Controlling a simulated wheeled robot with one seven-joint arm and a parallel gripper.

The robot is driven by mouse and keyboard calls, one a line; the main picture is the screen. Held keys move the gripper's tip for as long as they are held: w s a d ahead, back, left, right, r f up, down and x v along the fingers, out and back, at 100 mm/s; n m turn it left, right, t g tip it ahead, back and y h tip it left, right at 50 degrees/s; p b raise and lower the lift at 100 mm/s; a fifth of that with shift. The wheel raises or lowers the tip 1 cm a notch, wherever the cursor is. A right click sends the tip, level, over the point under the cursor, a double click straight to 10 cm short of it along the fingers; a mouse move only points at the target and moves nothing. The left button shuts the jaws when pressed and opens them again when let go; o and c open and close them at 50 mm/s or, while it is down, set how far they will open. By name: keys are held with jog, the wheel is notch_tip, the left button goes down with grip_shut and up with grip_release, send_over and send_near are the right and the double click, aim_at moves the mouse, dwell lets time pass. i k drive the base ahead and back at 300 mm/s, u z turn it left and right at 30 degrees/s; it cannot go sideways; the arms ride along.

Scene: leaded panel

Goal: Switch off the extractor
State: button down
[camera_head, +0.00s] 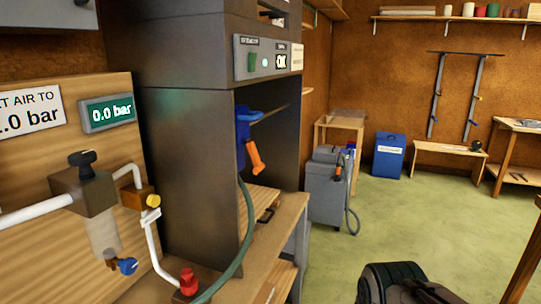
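A grey control panel (268,59) is on the front of the dark hooded cabinet (185,110), above its open bay. The label over the switch is too small to read surely, and I cannot tell the switch's position. A black rounded part of my arm shows at the bottom edge, right of centre. My gripper's fingers are not in view, and nothing of mine touches the panel.
A blue and orange tool (248,135) hangs in the bay by a green hose (245,225). Left is a regulator (84,190) with a gauge reading 0.0 bar (108,113). A grey wheeled machine (328,187) and blue bin (389,156) stand behind. Green floor (410,220) is clear at right.

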aim_at(251, 66)
jog(key=k, duration=0.5)
jog(key=z, duration=1.2)
jog(key=i, duration=1.1)
jog(key=u, duration=1.95)
